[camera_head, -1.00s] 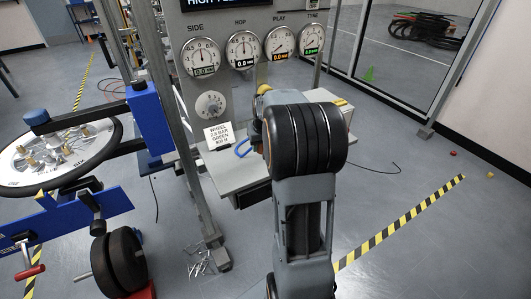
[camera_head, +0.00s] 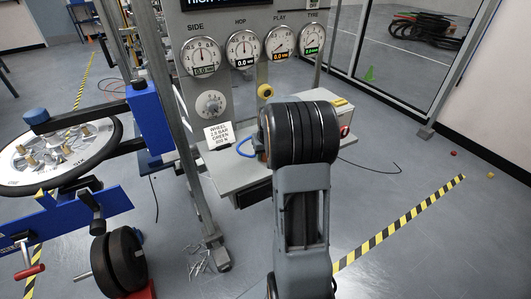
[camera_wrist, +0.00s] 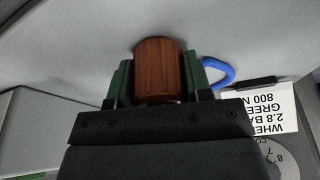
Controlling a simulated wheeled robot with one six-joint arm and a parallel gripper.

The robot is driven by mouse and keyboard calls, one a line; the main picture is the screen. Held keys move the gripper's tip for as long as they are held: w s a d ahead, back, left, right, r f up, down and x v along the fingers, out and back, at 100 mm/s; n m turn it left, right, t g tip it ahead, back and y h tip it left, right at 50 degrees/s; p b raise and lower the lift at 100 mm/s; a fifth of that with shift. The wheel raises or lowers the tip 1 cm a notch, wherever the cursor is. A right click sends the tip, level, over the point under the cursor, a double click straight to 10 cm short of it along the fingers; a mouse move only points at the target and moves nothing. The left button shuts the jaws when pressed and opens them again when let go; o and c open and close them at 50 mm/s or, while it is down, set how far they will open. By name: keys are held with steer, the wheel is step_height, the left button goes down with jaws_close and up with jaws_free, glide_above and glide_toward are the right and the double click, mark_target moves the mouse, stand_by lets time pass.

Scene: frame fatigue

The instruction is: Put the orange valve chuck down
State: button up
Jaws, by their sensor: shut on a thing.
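The orange valve chuck (camera_wrist: 160,68) is a ribbed brownish-orange cylinder in the middle of the wrist view. My gripper (camera_wrist: 159,82) is shut on it, with a dark green finger against each side. The grey shelf (camera_head: 230,178) of the gauge stand lies around the chuck in the wrist view; I cannot tell whether the chuck touches it. In the head view my arm's dark wrist hides the fingers and most of the chuck above the shelf. A blue hose (camera_wrist: 222,72) curves beside the chuck, and also shows in the head view (camera_head: 243,148).
A white label card (camera_head: 218,135) stands at the shelf's back left. A box with a red button (camera_head: 344,131) is at its right. Gauges (camera_head: 243,50) rise behind. A wheel on a blue stand (camera_head: 60,150) is at left. Open floor lies right.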

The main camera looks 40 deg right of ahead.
steer(key=o, duration=1.1)
steer(key=shift+f, duration=0.1)
steer(key=v, duration=1.1)
steer(key=s+a+f+n, duration=0.1)
steer(key=s+a+n, duration=0.1)
steer(key=s+a, duration=0.5)
steer(key=s+a+f+n+y, duration=0.1)
steer(key=s+a, duration=0.7)
steer(key=a, duration=0.7)
steer(key=shift+s+a+n+p, duration=0.2)
steer(key=shift+a+n+p, duration=0.15)
steer(key=shift+a+n, duration=0.05)
steer(key=shift+f, duration=0.1)
steer(key=shift+t, duration=0.3)
step_height(320, 180, up, 5)
steer(key=p, duration=0.4)
steer(key=shift+r+p, duration=0.2)
steer(key=shift+p, duration=0.15)
